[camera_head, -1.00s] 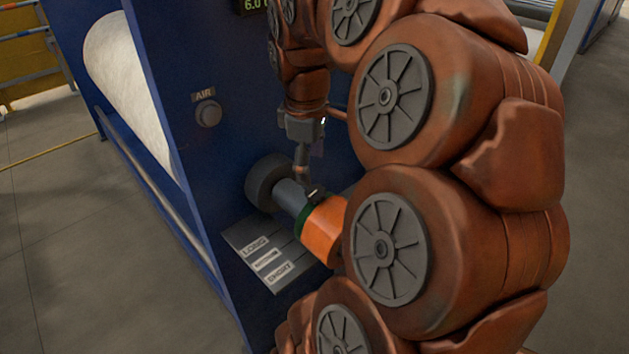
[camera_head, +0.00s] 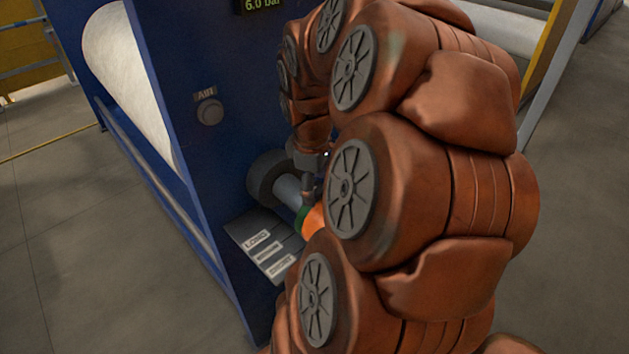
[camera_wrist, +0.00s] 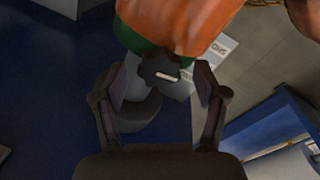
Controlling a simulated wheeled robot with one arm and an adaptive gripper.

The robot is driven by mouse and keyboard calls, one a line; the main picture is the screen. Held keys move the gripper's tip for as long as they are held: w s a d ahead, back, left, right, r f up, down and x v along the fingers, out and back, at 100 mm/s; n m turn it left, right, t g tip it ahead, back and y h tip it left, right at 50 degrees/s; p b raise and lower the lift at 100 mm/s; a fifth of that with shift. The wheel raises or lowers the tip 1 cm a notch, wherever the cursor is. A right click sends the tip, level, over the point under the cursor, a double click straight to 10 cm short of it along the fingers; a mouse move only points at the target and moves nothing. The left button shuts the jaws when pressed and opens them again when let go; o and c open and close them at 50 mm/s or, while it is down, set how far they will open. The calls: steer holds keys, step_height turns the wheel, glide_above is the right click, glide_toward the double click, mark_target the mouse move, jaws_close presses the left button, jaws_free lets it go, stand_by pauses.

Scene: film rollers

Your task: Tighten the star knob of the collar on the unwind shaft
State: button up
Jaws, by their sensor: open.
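The unwind shaft (camera_head: 287,188) is a grey cylinder sticking out of a dark round hub (camera_head: 268,176) on the blue machine panel. The collar is orange with a green band (camera_head: 303,218); my arm hides much of it in the head view. In the wrist view the collar (camera_wrist: 175,22) fills the top. The black star knob (camera_wrist: 160,67), with a pale line on it, sits at the collar's lower edge. My gripper (camera_wrist: 160,88) is open, with one finger on either side of the knob and gaps visible.
A label plate (camera_head: 266,246) lies below the shaft. An AIR knob (camera_head: 209,111) sits on the blue panel (camera_head: 185,60) at upper left. A white film roll (camera_head: 125,80) is behind the panel. Open floor (camera_head: 80,240) lies at left.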

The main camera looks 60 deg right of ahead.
steer(key=c, duration=1.1)
steer(key=shift+c, duration=0.2)
